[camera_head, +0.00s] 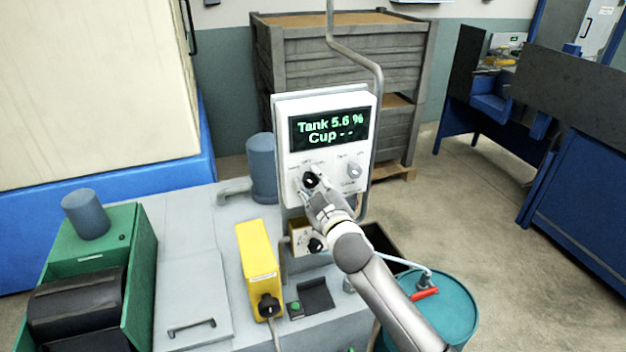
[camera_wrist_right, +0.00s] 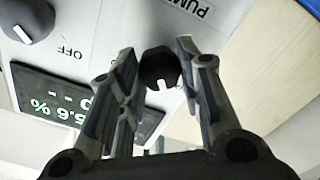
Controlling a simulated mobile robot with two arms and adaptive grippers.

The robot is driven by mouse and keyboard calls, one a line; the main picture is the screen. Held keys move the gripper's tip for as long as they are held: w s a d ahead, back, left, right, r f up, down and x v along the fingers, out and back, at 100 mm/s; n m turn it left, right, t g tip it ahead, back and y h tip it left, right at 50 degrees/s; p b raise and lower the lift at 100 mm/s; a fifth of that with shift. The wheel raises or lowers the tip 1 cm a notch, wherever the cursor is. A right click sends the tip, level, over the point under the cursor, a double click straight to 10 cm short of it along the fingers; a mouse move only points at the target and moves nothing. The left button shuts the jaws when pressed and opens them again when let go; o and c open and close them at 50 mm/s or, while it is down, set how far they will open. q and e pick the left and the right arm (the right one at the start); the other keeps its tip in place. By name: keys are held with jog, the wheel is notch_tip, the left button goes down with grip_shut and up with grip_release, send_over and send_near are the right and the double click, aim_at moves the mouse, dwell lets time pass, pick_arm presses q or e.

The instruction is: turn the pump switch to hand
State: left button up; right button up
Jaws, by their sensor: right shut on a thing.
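The white control box (camera_head: 329,203) has a display (camera_head: 329,128) reading "Tank 5.6 %" and "Cup - -". Below the display on the left is the black pump switch (camera_head: 310,179); it also shows in the wrist view (camera_wrist_right: 158,66), where its white mark points toward the display. The upside-down label (camera_wrist_right: 187,6) beside it reads "PUM", the rest cut off. My right gripper (camera_head: 308,188) is shut on the pump switch, one finger on each side. The switch's position labels are too small or hidden to read. My left gripper is not in view.
A grey knob (camera_head: 354,170) sits on the box right of the pump switch. Below stand a yellow box (camera_head: 257,262) with a black knob, a green machine (camera_head: 137,232) and a teal drum (camera_head: 457,312). A grey pipe (camera_head: 376,75) runs close behind the box. Wooden crates (camera_head: 345,60) stand behind.

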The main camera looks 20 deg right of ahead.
jog(key=shift+n+p, duration=0.5)
jog(key=shift+n, duration=1.4)
jog(key=shift+f, duration=0.1)
jog(key=o, duration=1)
jog(key=shift+o, duration=0.2)
jog(key=s, duration=1.2)
jog(key=shift+d, duration=0.2)
